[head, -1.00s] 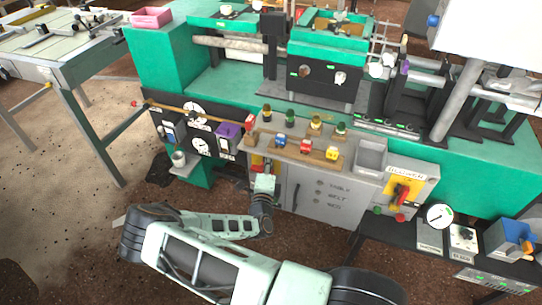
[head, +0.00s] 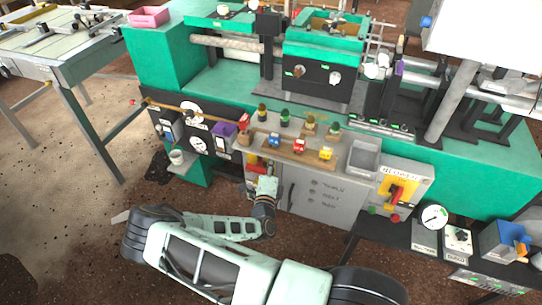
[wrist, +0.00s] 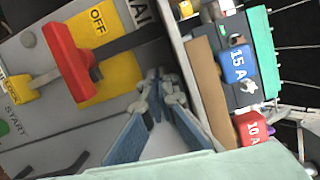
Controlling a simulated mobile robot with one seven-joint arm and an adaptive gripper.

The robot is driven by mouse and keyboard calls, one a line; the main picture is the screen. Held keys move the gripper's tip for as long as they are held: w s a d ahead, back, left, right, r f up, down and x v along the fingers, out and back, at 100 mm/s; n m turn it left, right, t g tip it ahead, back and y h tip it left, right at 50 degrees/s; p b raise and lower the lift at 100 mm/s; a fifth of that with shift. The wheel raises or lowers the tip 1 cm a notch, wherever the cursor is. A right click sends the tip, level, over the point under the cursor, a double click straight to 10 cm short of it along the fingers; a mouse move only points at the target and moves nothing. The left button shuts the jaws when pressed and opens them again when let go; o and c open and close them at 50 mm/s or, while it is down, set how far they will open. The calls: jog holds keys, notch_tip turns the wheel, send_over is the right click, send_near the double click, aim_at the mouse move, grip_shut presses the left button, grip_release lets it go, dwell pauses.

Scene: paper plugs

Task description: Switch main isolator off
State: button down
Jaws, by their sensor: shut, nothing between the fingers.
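The main isolator is a red lever handle (wrist: 72,62) on a yellow plate marked OFF (wrist: 106,30) in the wrist view. In the head view its yellow and red parts (head: 251,167) show at the left end of the grey cabinet front, partly behind my gripper. My gripper (head: 269,172) is in front of that panel. In the wrist view its fingers (wrist: 157,78) are shut and empty, to the right of the red handle with a visible gap. The exact depth between fingertips and panel is hard to tell.
Blue (wrist: 238,65) and red (wrist: 254,129) fuse plugs sit on a wooden rack on the cabinet top, close above my gripper. Another red switch on a yellow plate (head: 397,192) is at the cabinet's right end. A small cup (head: 177,156) stands on a ledge at left.

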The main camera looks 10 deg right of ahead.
jog(key=shift+s+d, duration=0.2)
jog(key=shift+d, duration=0.05)
jog(key=v, duration=1)
jog(key=shift+r, duration=0.15)
